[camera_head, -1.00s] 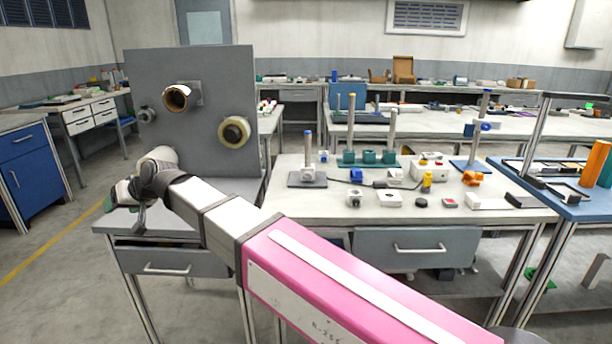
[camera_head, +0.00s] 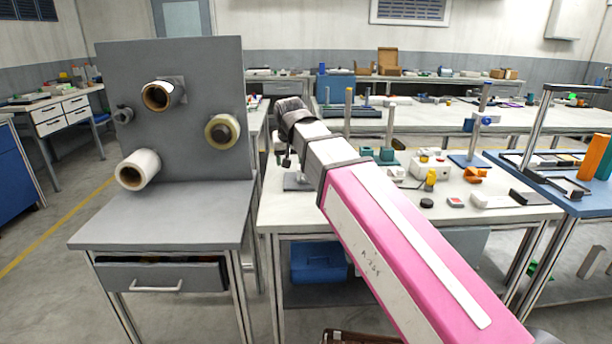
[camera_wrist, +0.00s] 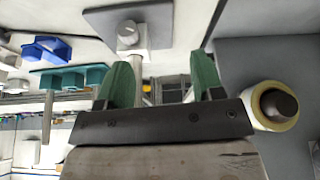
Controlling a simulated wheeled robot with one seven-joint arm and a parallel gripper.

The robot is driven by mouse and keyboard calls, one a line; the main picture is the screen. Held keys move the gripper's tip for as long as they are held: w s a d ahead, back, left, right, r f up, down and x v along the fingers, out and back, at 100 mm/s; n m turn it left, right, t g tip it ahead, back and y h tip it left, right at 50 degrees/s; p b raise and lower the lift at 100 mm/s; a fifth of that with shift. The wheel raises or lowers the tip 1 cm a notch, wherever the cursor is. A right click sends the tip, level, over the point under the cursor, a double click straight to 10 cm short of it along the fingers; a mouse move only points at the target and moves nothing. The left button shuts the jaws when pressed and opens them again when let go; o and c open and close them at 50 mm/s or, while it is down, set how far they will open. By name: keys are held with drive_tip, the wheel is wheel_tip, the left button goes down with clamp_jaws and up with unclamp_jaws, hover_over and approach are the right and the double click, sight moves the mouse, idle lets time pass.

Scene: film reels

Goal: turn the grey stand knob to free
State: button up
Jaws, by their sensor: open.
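The grey stand shows in the wrist view as a flat grey base plate (camera_wrist: 103,20) with a pale collar or knob (camera_wrist: 131,36) and a thin post running down the picture towards my fingers. In the head view only part of its base (camera_head: 295,183) shows; my arm hides the rest. I cannot read the knob's setting. My gripper shows in the wrist view (camera_wrist: 162,80) as two green fingers, open and spread wide with nothing held. The post appears behind and between them, apart from the knob.
A grey upright panel on the left bears rolls, including a yellowish one (camera_head: 222,131) that also shows close on the right in the wrist view (camera_wrist: 272,106). Another stand has a blue clamp (camera_head: 477,122). Teal blocks, a white box (camera_head: 430,165) and small parts crowd the table.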

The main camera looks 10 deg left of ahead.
drive_tip(key=m+h, duration=0.1)
approach(305, 179)
drive_tip(key=x, duration=0.9)
drive_tip(key=c, duration=0.9)
